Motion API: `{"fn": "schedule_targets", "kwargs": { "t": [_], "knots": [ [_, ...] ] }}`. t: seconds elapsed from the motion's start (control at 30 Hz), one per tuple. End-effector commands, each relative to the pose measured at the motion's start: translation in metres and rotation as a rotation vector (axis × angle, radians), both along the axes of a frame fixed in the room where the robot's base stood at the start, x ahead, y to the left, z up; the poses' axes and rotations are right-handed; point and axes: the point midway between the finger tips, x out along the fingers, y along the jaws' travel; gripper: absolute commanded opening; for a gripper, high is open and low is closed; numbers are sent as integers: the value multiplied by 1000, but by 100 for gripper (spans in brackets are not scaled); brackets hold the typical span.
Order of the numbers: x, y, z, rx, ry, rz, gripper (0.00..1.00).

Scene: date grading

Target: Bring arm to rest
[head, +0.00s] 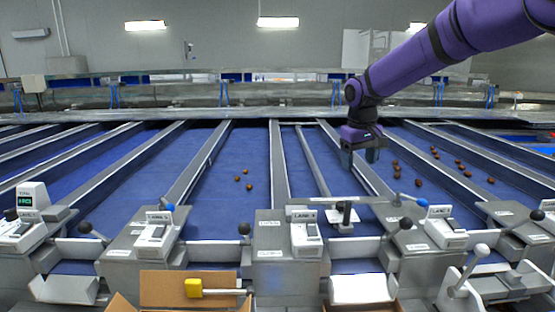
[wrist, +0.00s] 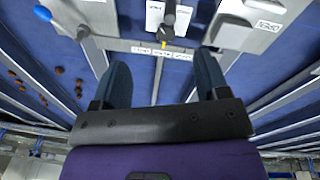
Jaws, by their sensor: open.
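My gripper (head: 360,159) hangs from my purple arm above the lanes right of centre in the head view, fingers pointing down. In the wrist view my gripper (wrist: 163,80) has its two dark fingers wide apart with nothing between them. Below the fingers are a lane divider and the lane-end fittings, apart from the fingers.
Blue lanes (head: 215,180) with metal dividers run away from me. A few dates (head: 249,187) lie on a middle lane, several more (head: 419,183) on the right lanes. Grey consoles with lever knobs (head: 405,223) line the front. An open cardboard box (head: 180,287) stands at the front.

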Motion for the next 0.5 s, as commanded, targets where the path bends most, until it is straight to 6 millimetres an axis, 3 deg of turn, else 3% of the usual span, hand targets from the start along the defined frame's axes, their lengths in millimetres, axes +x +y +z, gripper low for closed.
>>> {"fn": "schedule_targets", "kwargs": {
  "t": [0.2, 0.5],
  "knots": [
    [-65, -9, 44, -30, -68, -38, 68],
    [-159, -26, 82, -34, -159, -106, 68]
  ]
}}
